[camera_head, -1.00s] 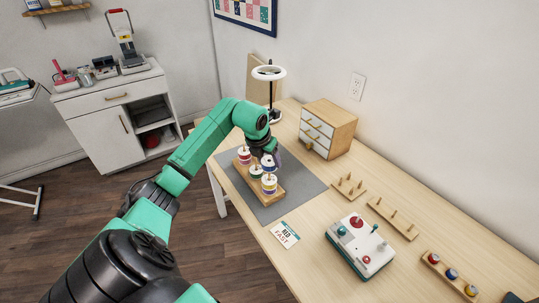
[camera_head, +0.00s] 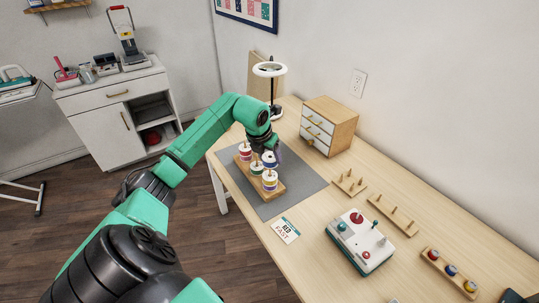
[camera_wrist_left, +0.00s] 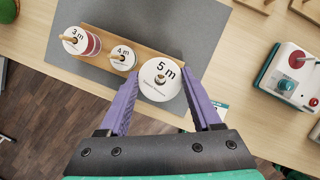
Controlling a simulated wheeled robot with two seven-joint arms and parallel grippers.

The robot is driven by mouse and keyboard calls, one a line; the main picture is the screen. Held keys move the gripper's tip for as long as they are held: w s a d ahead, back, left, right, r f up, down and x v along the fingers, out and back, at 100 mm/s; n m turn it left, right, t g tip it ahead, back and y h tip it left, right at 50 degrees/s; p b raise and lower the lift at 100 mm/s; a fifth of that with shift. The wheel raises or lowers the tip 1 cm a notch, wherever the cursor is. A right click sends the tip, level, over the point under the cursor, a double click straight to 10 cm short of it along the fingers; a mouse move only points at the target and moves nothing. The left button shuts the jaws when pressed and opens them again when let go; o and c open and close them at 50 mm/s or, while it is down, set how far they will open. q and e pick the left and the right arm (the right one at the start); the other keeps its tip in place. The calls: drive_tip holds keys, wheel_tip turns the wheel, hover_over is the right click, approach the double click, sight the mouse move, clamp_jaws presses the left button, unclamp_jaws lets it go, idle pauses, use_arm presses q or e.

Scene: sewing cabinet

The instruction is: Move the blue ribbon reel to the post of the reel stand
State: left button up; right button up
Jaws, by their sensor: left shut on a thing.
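The blue ribbon reel (camera_head: 270,158), with a white top, is held between the purple fingers of my left gripper (camera_head: 274,152). In the left wrist view, the reel between the fingers has a white top marked 5 m (camera_wrist_left: 160,79). It is over the wooden reel stand (camera_head: 281,189). My right gripper is out of view.
The stand is on a grey mat (camera_head: 298,178). A ring lamp (camera_head: 271,70) and a small drawer cabinet (camera_head: 328,126) are behind it. A card (camera_head: 285,230), peg racks (camera_head: 349,184) and a control box (camera_head: 360,242) lie to the right.

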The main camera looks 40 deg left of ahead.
use_arm(q)
drive_tip(key=shift+f, duration=0.1)
drive_tip(key=shift+f+b, duration=0.65)
drive_tip(key=shift+f, duration=0.1)
drive_tip(key=shift+f, duration=0.15)
drive_tip(key=shift+f+b, duration=1.15)
drive_tip(key=shift+f, duration=0.2)
drive_tip(key=o, duration=1.4)
drive_tip(key=a+b+v, duration=0.1)
drive_tip(key=v, duration=1.3)
drive_tip(key=shift+d+r+b, duration=0.3)
drive_tip(key=shift+d+b, duration=0.1)
drive_tip(key=shift+d, duration=0.05)
